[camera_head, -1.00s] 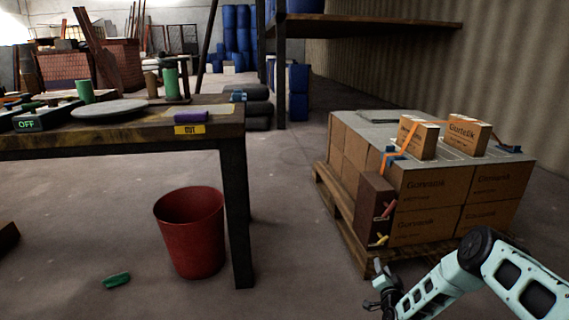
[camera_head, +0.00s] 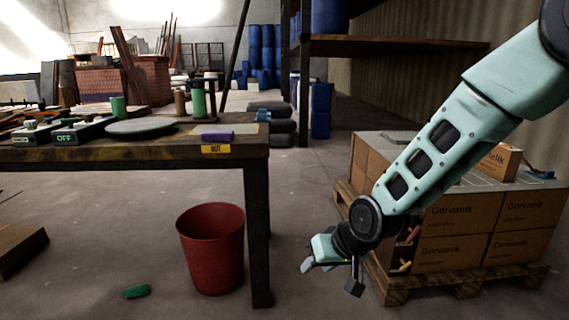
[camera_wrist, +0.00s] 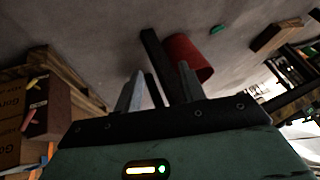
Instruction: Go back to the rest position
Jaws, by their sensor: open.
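My gripper (camera_head: 306,267) hangs in the head view between the table's right leg and the pallet of boxes, at the end of my stretched-down arm. In the wrist view its two fingers (camera_wrist: 160,90) stand apart, with nothing seen held between them. A dark table leg and the floor show beyond the fingers. My forearm covers part of the boxes on the pallet.
A workbench (camera_head: 120,153) stands at the left, with a purple block (camera_head: 217,135) by its OUT label. A red bin (camera_head: 212,250) and a green object (camera_head: 136,291) are on the floor. Stacked cartons (camera_head: 455,250) on a pallet (camera_head: 400,289) stand right. Bare floor lies between.

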